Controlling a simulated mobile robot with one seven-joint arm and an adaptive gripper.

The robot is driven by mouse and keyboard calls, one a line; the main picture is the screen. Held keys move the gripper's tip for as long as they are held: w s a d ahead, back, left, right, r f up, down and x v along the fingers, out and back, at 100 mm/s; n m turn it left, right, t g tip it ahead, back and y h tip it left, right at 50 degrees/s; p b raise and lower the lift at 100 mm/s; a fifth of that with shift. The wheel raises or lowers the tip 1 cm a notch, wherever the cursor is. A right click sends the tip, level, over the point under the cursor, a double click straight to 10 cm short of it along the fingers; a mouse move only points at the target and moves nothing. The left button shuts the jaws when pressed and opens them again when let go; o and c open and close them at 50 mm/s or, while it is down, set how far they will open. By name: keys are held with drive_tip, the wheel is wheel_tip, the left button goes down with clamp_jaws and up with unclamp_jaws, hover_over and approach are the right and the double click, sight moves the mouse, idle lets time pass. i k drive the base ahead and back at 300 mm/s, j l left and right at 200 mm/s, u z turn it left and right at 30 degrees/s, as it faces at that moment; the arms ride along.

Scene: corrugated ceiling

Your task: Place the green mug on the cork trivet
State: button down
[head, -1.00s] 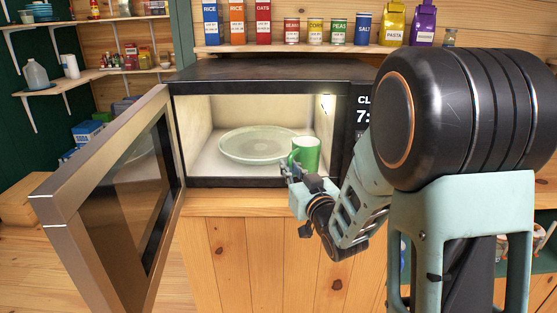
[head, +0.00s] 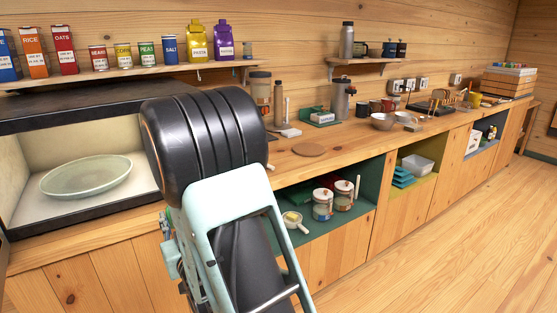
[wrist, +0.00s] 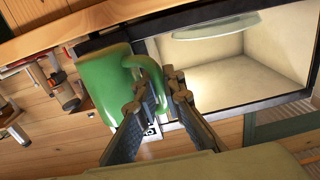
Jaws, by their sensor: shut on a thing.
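The green mug (wrist: 103,82) shows large in the wrist view, in front of the microwave's frame. My gripper (wrist: 168,82) is shut on the mug's handle, with its two fingers close together there. In the head view the mug and the gripper's fingers are hidden behind my arm. A flat round disc that looks like the cork trivet (head: 308,149) lies on the wooden counter, right of my arm. Nothing stands on it.
The open microwave (head: 75,213) with a round glass plate (head: 87,176) is at the left. A dark flask (head: 339,100), a boxed item (head: 321,118) and a bowl (head: 382,121) stand behind and right of the disc. Counter around the disc is clear.

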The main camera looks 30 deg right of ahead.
sight(308, 151)
drive_tip(key=z, duration=1.55)
drive_tip(key=i+z, duration=0.15)
drive_tip(key=z, duration=0.5)
drive_tip(key=i+j, duration=0.15)
drive_tip(key=i, duration=0.55)
